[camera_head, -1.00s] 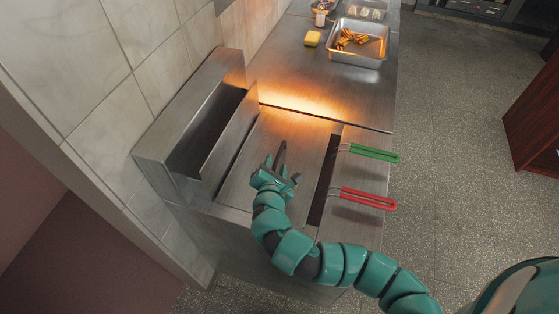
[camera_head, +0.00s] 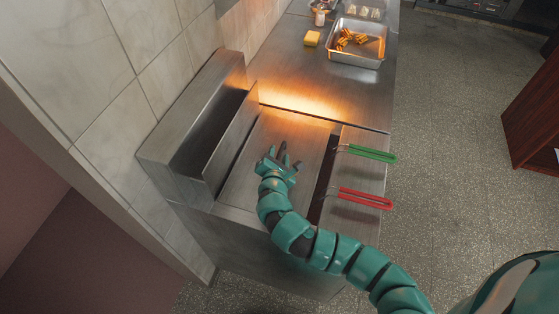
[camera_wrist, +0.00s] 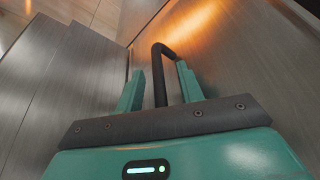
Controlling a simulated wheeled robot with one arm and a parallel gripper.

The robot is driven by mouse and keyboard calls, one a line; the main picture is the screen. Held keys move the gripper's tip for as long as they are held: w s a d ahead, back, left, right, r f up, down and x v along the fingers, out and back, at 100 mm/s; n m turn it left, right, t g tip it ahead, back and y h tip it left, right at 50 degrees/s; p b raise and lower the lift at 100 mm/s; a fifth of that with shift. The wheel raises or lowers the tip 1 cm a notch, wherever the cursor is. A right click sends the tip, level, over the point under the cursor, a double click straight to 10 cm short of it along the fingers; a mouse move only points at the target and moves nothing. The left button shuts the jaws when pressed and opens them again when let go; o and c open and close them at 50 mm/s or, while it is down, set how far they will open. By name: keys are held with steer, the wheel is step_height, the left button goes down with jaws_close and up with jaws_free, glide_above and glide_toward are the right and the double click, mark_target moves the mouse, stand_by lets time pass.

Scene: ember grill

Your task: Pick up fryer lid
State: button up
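The fryer lid (camera_head: 298,133) is a flat, brushed-metal panel lying over the fryer, left of a dark slot. Its black bent handle (camera_wrist: 160,62) stands up in the wrist view. My gripper (camera_head: 283,152) is over the lid's middle in the head view. In the wrist view my gripper (camera_wrist: 160,88) is open, with the handle between its two teal fingers and visible gaps on both sides. In the head view the gripper hides the handle.
A green basket handle (camera_head: 372,153) and a red basket handle (camera_head: 365,199) stick out right of the slot. A raised metal back (camera_head: 190,110) stands along the tiled wall. Beyond are a yellow sponge (camera_head: 312,38) and a metal tray (camera_head: 355,59) holding food.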

jaws_close()
steer(key=shift+r, duration=0.15)
